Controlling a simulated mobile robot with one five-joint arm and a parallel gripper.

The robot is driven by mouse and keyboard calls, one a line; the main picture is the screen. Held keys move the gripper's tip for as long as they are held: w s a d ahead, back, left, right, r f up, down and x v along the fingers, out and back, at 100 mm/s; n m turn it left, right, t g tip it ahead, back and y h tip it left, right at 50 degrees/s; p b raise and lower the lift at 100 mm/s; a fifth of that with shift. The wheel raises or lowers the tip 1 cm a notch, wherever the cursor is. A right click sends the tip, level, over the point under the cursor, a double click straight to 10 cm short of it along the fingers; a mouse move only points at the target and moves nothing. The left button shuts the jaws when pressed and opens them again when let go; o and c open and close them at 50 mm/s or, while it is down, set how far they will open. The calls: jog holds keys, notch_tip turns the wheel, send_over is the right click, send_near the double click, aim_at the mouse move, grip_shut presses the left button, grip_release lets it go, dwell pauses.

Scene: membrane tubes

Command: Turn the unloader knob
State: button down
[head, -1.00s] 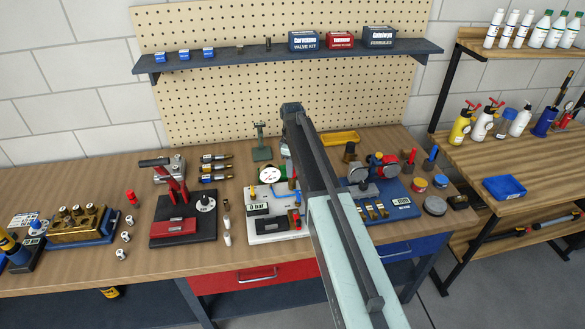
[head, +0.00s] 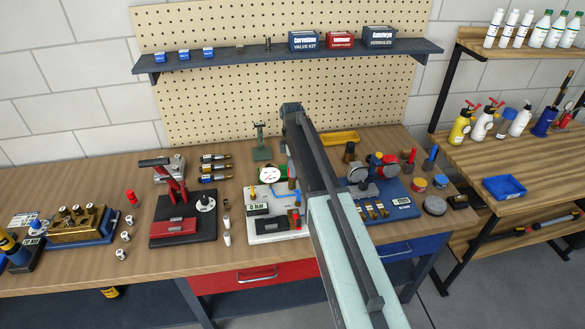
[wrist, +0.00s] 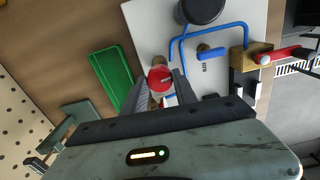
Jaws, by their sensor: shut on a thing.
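The unloader knob (wrist: 160,77) is a small round red knob with a pale mark on its face, seen in the wrist view. My gripper (wrist: 162,84) has one finger on each side of it and is shut on it. The knob stands at the edge of a white baseplate (wrist: 145,30), which also shows on the bench in the head view (head: 283,237). In the head view my arm hides the knob and the fingertips.
Blue piping (wrist: 212,28), a dark round part (wrist: 203,10) and a brass block with a red handle (wrist: 290,54) stand close by. A green tray (wrist: 110,78) lies beside the plate. In the head view, a black stand with a red lever (head: 180,215) stands left.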

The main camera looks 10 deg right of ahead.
jog(key=c, duration=1)
grip_release()
jog(key=shift+o, duration=0.2)
notch_tip(320, 180, up, 8)
jog(key=p, duration=0.8)
jog(key=shift+f, duration=0.1)
jog(key=shift+s, duration=0.1)
